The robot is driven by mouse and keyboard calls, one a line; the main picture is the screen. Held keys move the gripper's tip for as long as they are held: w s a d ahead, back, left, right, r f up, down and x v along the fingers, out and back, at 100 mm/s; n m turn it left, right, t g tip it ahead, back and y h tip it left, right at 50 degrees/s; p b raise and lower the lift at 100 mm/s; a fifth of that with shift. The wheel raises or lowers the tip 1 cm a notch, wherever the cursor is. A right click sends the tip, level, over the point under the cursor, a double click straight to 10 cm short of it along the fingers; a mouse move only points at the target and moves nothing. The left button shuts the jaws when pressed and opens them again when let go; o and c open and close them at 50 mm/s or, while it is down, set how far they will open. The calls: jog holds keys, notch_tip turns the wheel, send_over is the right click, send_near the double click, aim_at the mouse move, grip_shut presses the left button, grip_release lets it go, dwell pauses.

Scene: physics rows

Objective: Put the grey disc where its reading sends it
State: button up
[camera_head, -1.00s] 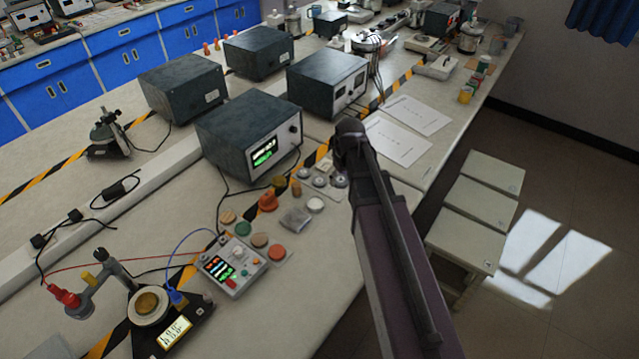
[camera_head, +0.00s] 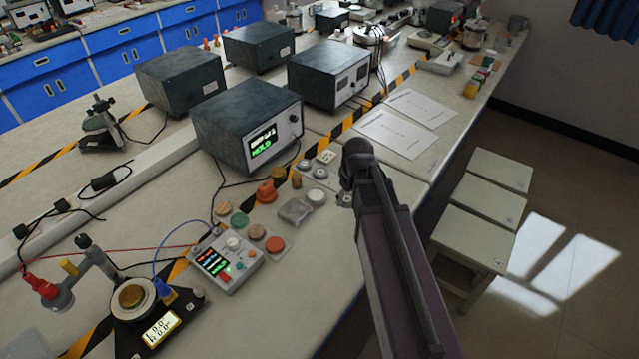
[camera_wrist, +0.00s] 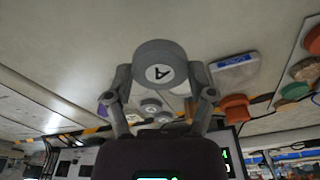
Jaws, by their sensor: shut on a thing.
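My gripper (camera_wrist: 161,84) is shut on a grey disc (camera_wrist: 160,55) in the wrist view, one finger on each side. The disc's pale face carries a black letter A, seen upside down. In the head view my gripper (camera_head: 346,197) is above the bench's right edge, seen from behind, and mostly hides the disc. Other grey discs (camera_head: 320,173) lie just left of it. A dark meter (camera_head: 248,122) has a lit green display that seems to read HOLD. Three pale stools (camera_head: 466,236) stand right of the bench, each with a small mark; the nearest mark looks like an A.
Orange, green and tan round pieces (camera_head: 274,244) lie by a small control box (camera_head: 226,258). A stand with a round plate (camera_head: 133,297) is front left, with cables. Two white sheets (camera_head: 388,134) lie flat beyond my gripper.

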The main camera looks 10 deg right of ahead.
jog(key=shift+s+f+b, duration=0.35)
jog(key=shift+f, duration=0.35)
jog(key=b, duration=0.1)
send_over(335, 182)
jog(key=shift+s+f, duration=0.15)
jog(key=shift+f, duration=0.55)
jog(key=shift+f+b, duration=0.1)
jog(key=shift+b, duration=0.2)
jog(key=shift+f+b, duration=1.7)
jog(key=shift+f, duration=0.15)
